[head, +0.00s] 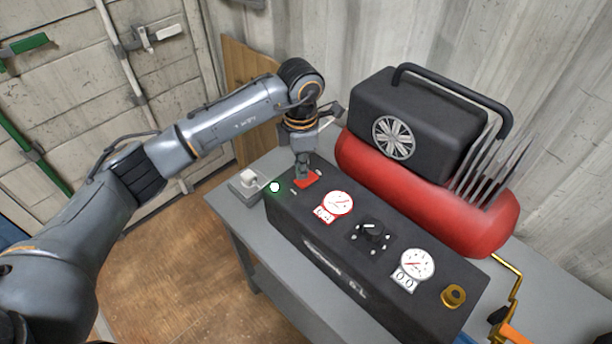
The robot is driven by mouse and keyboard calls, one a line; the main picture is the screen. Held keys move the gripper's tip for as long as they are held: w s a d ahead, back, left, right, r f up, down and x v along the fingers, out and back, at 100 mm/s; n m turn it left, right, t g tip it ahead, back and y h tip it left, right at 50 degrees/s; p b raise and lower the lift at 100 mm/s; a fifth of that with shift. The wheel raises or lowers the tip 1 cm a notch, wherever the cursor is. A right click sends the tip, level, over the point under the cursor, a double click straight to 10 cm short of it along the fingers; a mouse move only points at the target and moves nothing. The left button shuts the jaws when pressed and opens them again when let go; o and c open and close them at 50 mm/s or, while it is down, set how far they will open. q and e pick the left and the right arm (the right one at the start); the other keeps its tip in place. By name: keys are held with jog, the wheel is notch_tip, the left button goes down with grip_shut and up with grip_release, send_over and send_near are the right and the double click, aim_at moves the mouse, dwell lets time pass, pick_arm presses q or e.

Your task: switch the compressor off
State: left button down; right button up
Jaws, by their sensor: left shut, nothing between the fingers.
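The compressor stands on a grey table. Its red tank (425,190) lies behind its black control box (330,250), with a black motor housing (425,118) on top. A red switch (311,180) sits at the left end of the control box top. A small light (274,187) beside it glows green-white. My left gripper (303,176) is shut and empty, pointing down with its fingertips at the red switch. The fingers hide part of the switch, and I cannot tell whether they touch it. My right gripper is out of view.
A small grey box (246,186) stands at the table's left end. A corrugated wall rises close behind.

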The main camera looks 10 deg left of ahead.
aim_at(302, 181)
pick_arm(q)
jog(key=shift+f+b, duration=1.05)
jog(key=shift+f, duration=0.1)
dwell(0.6)
jog(key=shift+r, duration=0.15)
jog(key=shift+r+p, duration=0.6)
jog(key=shift+r, duration=0.25)
jog(key=shift+r+p, duration=1.05)
jog(key=shift+r, duration=1.5)
